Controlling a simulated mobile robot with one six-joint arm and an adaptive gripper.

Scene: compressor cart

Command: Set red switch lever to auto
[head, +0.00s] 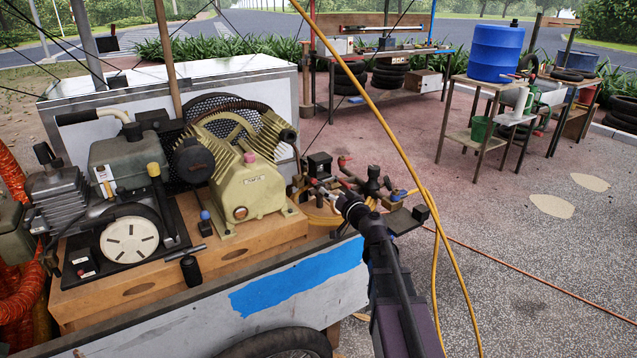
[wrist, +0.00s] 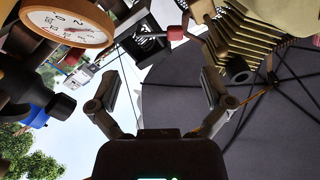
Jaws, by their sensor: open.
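A small red part (wrist: 176,33), which looks like the switch lever, shows at the top middle of the wrist view. It is beside a black box-like part (wrist: 152,46). In the head view, a red piece (head: 344,160) shows among the fittings beside the compressor, near a black box (head: 319,164); I cannot tell for sure that it is the same lever. Its setting and any auto marking are not readable. My gripper (wrist: 160,76) is open and empty, with its fingers spread below the red part. In the head view, my gripper (head: 347,203) is close to the fittings, partly hidden by my arm.
A round pressure gauge (wrist: 66,26) is close at the left of the wrist view, with a blue knob (wrist: 37,117) below it. The beige compressor (head: 243,180) and engine (head: 125,165) crowd the cart. A yellow hose (head: 395,120) hangs near my arm. Open pavement lies right.

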